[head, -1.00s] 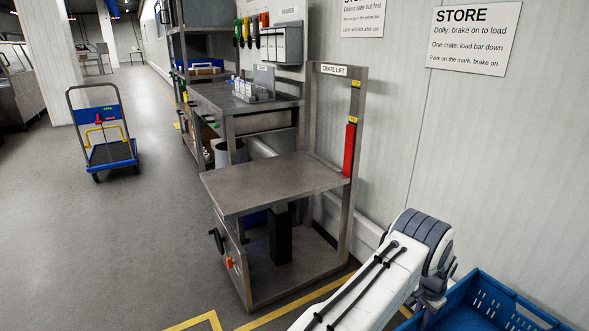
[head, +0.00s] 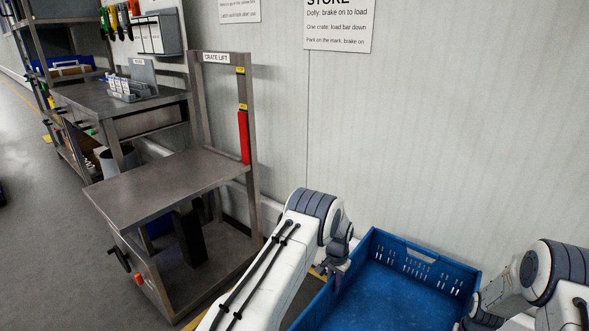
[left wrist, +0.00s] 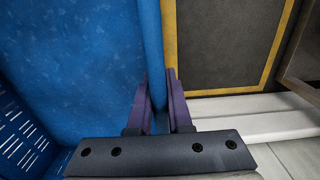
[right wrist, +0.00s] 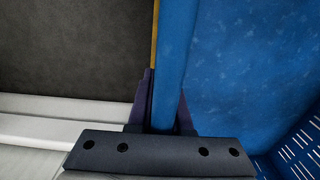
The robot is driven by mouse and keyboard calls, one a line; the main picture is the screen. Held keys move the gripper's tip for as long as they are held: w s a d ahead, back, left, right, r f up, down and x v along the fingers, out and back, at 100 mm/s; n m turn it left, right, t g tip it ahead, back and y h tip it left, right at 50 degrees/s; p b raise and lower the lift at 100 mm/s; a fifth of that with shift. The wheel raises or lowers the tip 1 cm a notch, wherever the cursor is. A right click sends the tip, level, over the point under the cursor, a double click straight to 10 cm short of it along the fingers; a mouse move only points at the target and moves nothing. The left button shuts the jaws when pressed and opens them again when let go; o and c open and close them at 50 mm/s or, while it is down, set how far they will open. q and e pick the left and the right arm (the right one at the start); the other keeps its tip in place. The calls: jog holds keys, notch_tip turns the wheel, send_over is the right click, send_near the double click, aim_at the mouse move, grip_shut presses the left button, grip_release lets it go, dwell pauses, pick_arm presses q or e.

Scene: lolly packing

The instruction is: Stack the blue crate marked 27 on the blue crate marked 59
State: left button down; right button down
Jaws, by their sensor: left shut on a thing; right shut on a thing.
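One empty blue crate (head: 395,283) is at the lower right of the head view, in front of the wall; no number shows on it, so I cannot tell which crate it is. My left gripper (head: 333,274) is shut on its left wall; the left wrist view shows that wall (left wrist: 148,40) between the purple fingers. My right gripper (right wrist: 165,95) is shut on the opposite wall, which runs between its fingers in the right wrist view (right wrist: 176,45). In the head view the right gripper is partly cut off at the bottom edge. No second blue crate is clearly visible.
A grey crate lift (head: 165,185) with a bare top stands to the left of the crate. A workbench (head: 110,105) and shelving stand beyond it. The pale wall (head: 420,130) runs close behind. Yellow floor tape (left wrist: 262,80) shows beside the crate. Open floor lies at far left.

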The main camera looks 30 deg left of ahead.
aim_at(334, 276)
pick_arm(q)
jog(key=shift+w+f, duration=0.1)
jog(key=shift+w, duration=0.05)
pick_arm(e)
jog(key=shift+w+f, duration=0.1)
jog(key=shift+f, duration=0.05)
pick_arm(q)
jog(key=c, duration=0.8)
grip_release()
jog(key=shift+o, duration=0.2)
jog(key=shift+f, duration=0.15)
pick_arm(e)
jog(key=c, duration=0.8)
grip_release()
jog(key=shift+o, duration=0.2)
pick_arm(q)
jog(key=shift+r, duration=4.05)
pick_arm(e)
jog(key=shift+r, duration=3.95)
